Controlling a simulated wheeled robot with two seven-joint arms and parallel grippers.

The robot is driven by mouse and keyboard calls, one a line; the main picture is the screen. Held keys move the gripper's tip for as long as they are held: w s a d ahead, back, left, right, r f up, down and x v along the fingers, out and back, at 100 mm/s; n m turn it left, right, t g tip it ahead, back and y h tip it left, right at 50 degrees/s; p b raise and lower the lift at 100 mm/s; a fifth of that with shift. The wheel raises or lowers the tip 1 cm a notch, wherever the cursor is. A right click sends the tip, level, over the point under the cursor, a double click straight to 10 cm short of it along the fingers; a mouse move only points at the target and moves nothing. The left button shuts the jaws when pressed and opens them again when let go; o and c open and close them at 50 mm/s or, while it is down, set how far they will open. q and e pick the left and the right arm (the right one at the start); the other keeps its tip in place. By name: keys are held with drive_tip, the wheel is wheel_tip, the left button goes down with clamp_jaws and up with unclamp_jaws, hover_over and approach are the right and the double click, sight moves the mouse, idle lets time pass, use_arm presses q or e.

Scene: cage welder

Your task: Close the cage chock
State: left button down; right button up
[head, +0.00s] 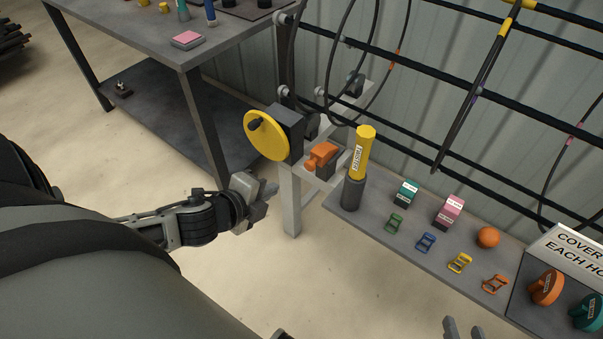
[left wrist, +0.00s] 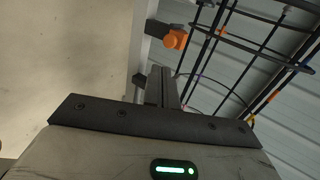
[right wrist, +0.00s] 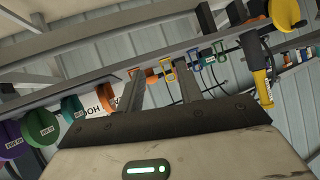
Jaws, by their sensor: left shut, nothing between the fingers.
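An orange piece (head: 320,156), which looks like the cage chock, sits on a grey bracket beside the black cage bars. Its label and exact position, open or closed, cannot be told. It also shows near the top of the left wrist view (left wrist: 175,39). My left gripper (head: 270,189) is shut and empty, in front and to the left of the bracket post, apart from the orange piece. In the left wrist view its fingers (left wrist: 161,72) are together. My right gripper (head: 464,328) is open and empty at the bottom edge of the head view, before the shelf.
A yellow wheel (head: 266,135) stands left of the orange piece. A yellow-topped cylinder (head: 362,153) stands right of it. A grey shelf (head: 375,228) holds blocks, small coloured frames and an orange ball (head: 488,237). A workbench (head: 130,30) is behind left. Floor around the left gripper is clear.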

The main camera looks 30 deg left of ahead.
use_arm(q)
drive_tip(key=b, duration=0.2)
approach(309, 168)
wheel_tip(309, 168, down, 3)
drive_tip(key=w, duration=0.4)
drive_tip(key=shift+w, duration=0.2)
drive_tip(key=shift+w+f, duration=0.1)
drive_tip(key=shift+w, duration=0.45)
use_arm(e)
drive_tip(key=shift+w+f, duration=0.2)
